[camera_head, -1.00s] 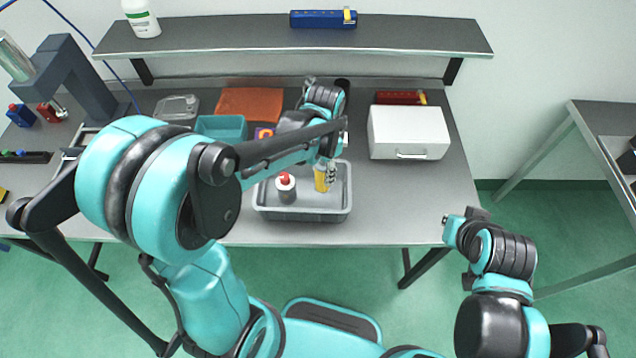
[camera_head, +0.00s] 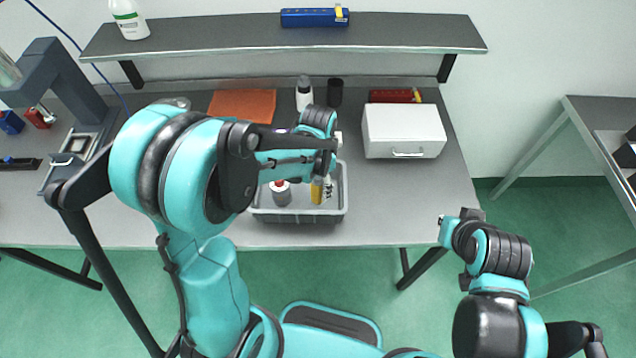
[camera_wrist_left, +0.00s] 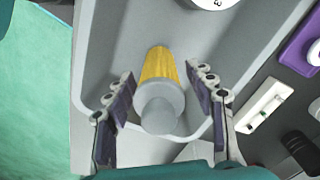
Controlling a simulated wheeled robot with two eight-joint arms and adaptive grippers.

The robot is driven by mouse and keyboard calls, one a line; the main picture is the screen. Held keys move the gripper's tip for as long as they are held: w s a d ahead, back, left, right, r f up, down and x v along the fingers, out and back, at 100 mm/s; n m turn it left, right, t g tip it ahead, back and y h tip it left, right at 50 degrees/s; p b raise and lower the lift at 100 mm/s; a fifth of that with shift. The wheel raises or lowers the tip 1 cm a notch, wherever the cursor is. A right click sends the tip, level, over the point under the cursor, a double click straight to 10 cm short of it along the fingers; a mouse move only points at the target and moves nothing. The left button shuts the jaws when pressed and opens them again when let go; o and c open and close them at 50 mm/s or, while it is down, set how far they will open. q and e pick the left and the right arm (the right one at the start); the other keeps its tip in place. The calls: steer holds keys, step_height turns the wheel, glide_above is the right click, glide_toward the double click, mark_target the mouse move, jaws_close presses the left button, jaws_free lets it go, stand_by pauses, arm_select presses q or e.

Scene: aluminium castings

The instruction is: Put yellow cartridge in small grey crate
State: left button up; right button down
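The small grey crate (camera_head: 298,217) stands on the bench; its grey floor and wall also show in the left wrist view (camera_wrist_left: 92,62). The yellow cartridge (camera_head: 317,194) is inside the crate's outline, at its right side. In the left wrist view the cartridge (camera_wrist_left: 159,65) has its grey end toward the camera. My left gripper (camera_wrist_left: 163,98) is open, with one finger on each side of the cartridge and narrow gaps between. In the head view this gripper (camera_head: 327,187) is over the crate, partly hidden by my arm. My right gripper (camera_head: 447,226) is away from the bench, its fingers unclear.
A bottle with a red cap (camera_head: 281,194) stands in the crate's left part. A white box (camera_head: 404,132) is to the right. A white bottle (camera_head: 304,94) and a black cup (camera_head: 335,92) stand behind. The bench front right of the crate is clear.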

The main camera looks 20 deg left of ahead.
arm_select(q)
steer(key=shift+r, duration=0.25)
step_height(320, 180, up, 11)
steer(key=p, duration=0.3)
steer(key=shift+f, duration=0.1)
steer(key=shift+s+r, duration=0.15)
steer(key=shift+r, duration=0.5)
steer(key=s+a+r+n+t, duration=0.2)
steer(key=s+n+t, duration=0.1)
steer(key=s+n, duration=0.1)
steer(key=s+a+r+n+t, duration=0.2)
steer(key=s+n+t, duration=0.2)
steer(key=s, duration=0.2)
steer(key=shift+a+r, duration=0.35)
steer(key=shift+a, duration=0.05)
